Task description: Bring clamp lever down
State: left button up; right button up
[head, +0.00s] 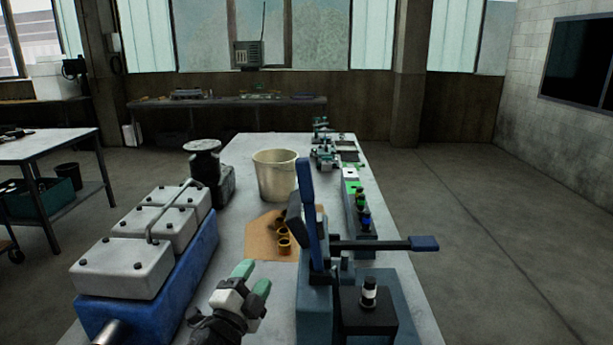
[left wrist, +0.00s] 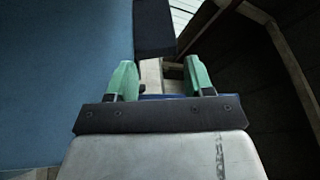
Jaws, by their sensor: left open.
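A blue and dark-grey bench fixture (head: 316,310) stands at the near right of the bench. An upright blue lever (head: 306,205) rises from it, with a dark blue pad (head: 294,220) beside it. A dark horizontal arm with a blue end grip (head: 424,243) reaches right from the fixture. I cannot tell for certain which is the clamp lever. My left gripper (head: 252,279) is open and empty, left of the fixture and apart from it. In the left wrist view its green fingers (left wrist: 160,78) are spread, with a large blue surface (left wrist: 65,80) to their left.
A blue engine block with grey covers (head: 135,266) is at the left. A white bucket (head: 276,176), an orange mat (head: 262,240) with brass rings (head: 284,246), and a dark flanged part (head: 203,152) lie beyond. Small parts line the right edge of the bench (head: 235,235).

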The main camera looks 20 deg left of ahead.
pick_arm(q)
notch_tip(320, 180, up, 10)
jog(key=w+m+t+h, duration=0.2)
jog(key=w+m+h, duration=0.1)
jog(key=m+h, duration=0.6)
jog(key=m+g+h, duration=1.1)
jog(key=m+g, duration=0.3)
jog(key=m, duration=0.9)
send_near(306, 177)
jog(key=w+r, duration=0.1)
jog(key=w, duration=0.2)
notch_tip(306, 177, up, 2)
jog(key=s+a+m+g+y, duration=0.1)
jog(key=a+m+g+y, duration=0.1)
jog(key=m+g+y, duration=0.3)
jog(key=d+p, duration=0.1)
jog(key=d, duration=0.2)
jog(key=w+d+t+h+p, duration=0.1)
jog(key=d+p, duration=0.1)
jog(key=d, duration=0.1)
jog(key=w+d+h+p, duration=0.1)
jog(key=d+p, duration=0.1)
jog(key=d, duration=0.1)
jog(key=shift+w+r+m, duration=0.2)
jog(key=shift+w+m, duration=0.05)
jog(key=shift+m, duration=0.05)
jog(key=shift+w+d+f, duration=0.15)
jog(key=shift+w+d, duration=0.05)
jog(key=shift+d, duration=0.35)
grip_shut()
